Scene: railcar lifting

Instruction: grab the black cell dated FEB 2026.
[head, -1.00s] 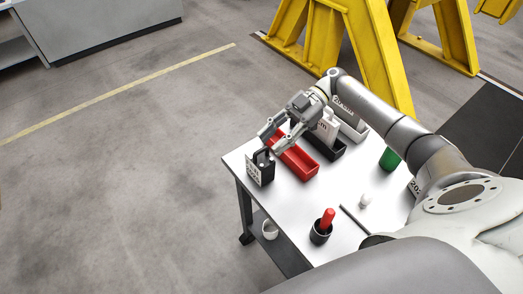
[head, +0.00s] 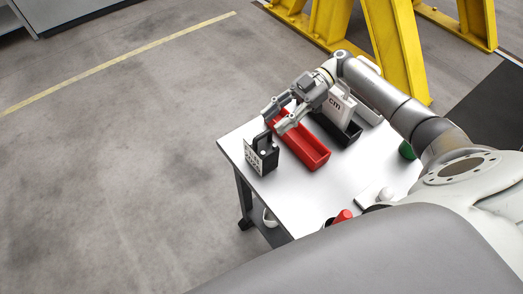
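A black cell (head: 264,153) stands upright at the left corner of the white table, with a handle-like top and a white label on its left face. The label's print is too small to read surely. My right gripper (head: 275,121) is open and empty. Its two fingers point down-left, just above and behind the cell, over the end of a red bin. The fingers look apart from the cell. My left gripper is not in view.
A red-topped item (head: 342,216) is near the front. Open floor lies left.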

